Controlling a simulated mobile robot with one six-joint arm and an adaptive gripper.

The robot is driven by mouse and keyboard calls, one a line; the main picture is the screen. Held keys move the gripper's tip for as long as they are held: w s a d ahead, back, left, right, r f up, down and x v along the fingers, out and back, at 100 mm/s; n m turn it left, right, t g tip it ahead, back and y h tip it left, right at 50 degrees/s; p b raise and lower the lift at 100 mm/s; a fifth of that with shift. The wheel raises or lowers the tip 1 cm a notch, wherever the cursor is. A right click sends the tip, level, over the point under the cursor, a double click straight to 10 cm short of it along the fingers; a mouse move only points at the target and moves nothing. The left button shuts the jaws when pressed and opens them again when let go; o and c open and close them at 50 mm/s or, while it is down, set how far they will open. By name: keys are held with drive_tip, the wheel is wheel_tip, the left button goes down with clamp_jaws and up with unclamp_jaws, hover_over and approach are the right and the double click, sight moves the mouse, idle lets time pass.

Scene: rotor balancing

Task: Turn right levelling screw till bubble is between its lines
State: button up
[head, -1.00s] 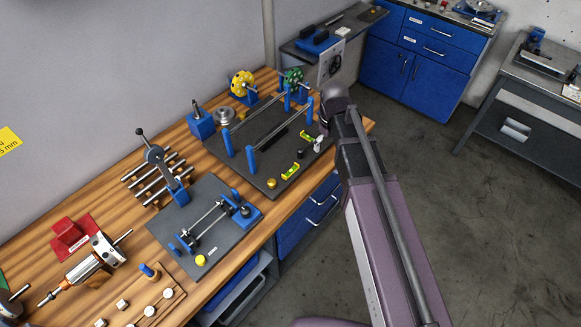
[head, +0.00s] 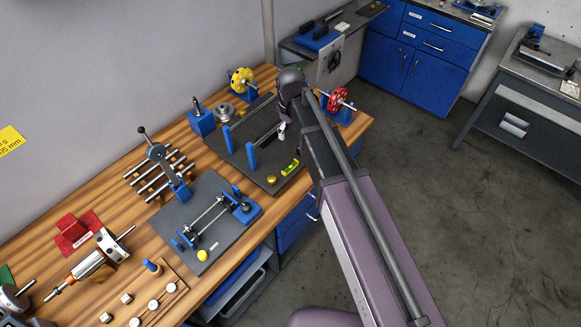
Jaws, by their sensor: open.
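The dark levelling plate (head: 228,152) lies on the wooden bench with blue posts and rails on it. A brass screw (head: 271,180) sits at its near corner. A yellow-green level vial (head: 290,168) lies close to that screw; its bubble and lines are too small to read. My arm covers the plate's right side, so I see no right levelling screw and no second vial there. My gripper (head: 282,131) hangs above the plate, near the rails, small and partly hidden by my wrist. It is open, and I see nothing held in it.
A yellow disc (head: 242,80) stands behind the plate and a red disc (head: 338,100) on a blue stand is right of my arm. A second dark plate (head: 205,255) with rails lies nearer. Blue posts (head: 251,157) rise close to my gripper.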

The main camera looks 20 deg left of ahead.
drive_tip(key=shift+f+b, duration=4.85)
drive_tip(key=shift+f, duration=0.1)
drive_tip(key=shift+r, duration=0.15)
wheel_tip(320, 180, up, 10)
drive_tip(key=p, duration=1)
drive_tip(key=shift+f, duration=0.2)
drive_tip(key=s+d+f+m+b, duration=0.2)
drive_tip(key=d+m, duration=0.2)
drive_tip(key=d, duration=0.8)
drive_tip(key=s+d+f+m+b, duration=0.2)
drive_tip(key=d+m, duration=0.3)
drive_tip(key=d, duration=0.8)
drive_tip(key=s+d+f+m+b, duration=0.3)
drive_tip(key=d+f+m+b, duration=0.1)
drive_tip(key=d, duration=0.9)
drive_tip(key=shift+d+m, duration=0.2)
drive_tip(key=shift+m, duration=0.1)
